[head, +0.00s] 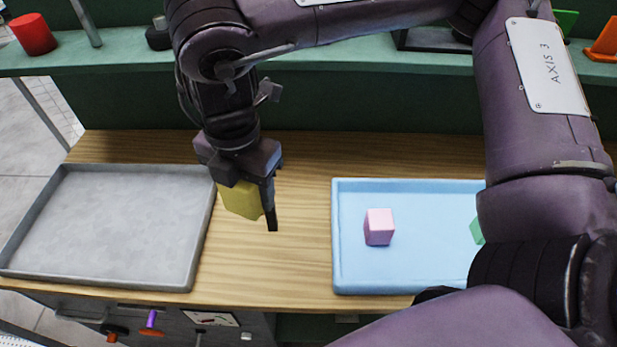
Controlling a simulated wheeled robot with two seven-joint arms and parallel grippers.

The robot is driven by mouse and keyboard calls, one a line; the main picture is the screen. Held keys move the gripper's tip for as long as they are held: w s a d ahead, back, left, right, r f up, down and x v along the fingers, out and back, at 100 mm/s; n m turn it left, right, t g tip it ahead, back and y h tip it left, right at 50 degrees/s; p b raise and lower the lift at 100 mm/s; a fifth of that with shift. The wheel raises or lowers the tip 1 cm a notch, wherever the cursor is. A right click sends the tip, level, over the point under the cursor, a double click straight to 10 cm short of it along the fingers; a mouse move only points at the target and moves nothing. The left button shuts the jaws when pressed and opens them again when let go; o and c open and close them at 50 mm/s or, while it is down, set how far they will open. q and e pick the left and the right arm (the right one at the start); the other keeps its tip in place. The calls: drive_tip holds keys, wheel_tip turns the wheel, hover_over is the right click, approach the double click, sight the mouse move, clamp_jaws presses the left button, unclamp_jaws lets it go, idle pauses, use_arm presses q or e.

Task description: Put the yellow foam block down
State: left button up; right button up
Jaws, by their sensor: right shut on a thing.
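The yellow foam block (239,200) is held in my right gripper (256,203), which comes in from the right and points down. The gripper is shut on the block, and one dark finger shows in front of its right side. The block is over the wooden table between the grey tray and the blue tray, close to the grey tray's right rim. I cannot tell how high above the table it is. My left gripper is not in view.
The empty grey tray (110,226) lies at the left of the wooden table (290,230). The blue tray (345,275) at the right holds a pink block (379,227) and a green block (477,231), partly hidden by my arm. A green shelf (120,52) runs behind, with a red cylinder (33,34).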

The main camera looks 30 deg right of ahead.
drive_tip(key=shift+s+f, duration=0.1)
drive_tip(key=shift+f, duration=0.15)
hover_over(268, 273)
wheel_tip(268, 273, down, 23)
drive_tip(key=shift+d+r+b, duration=0.1)
drive_tip(key=shift+b, duration=0.35)
drive_tip(key=shift+f+b, duration=0.65)
drive_tip(key=shift+f, duration=1.75)
drive_tip(key=shift+f, duration=0.15)
drive_tip(key=o, duration=1)
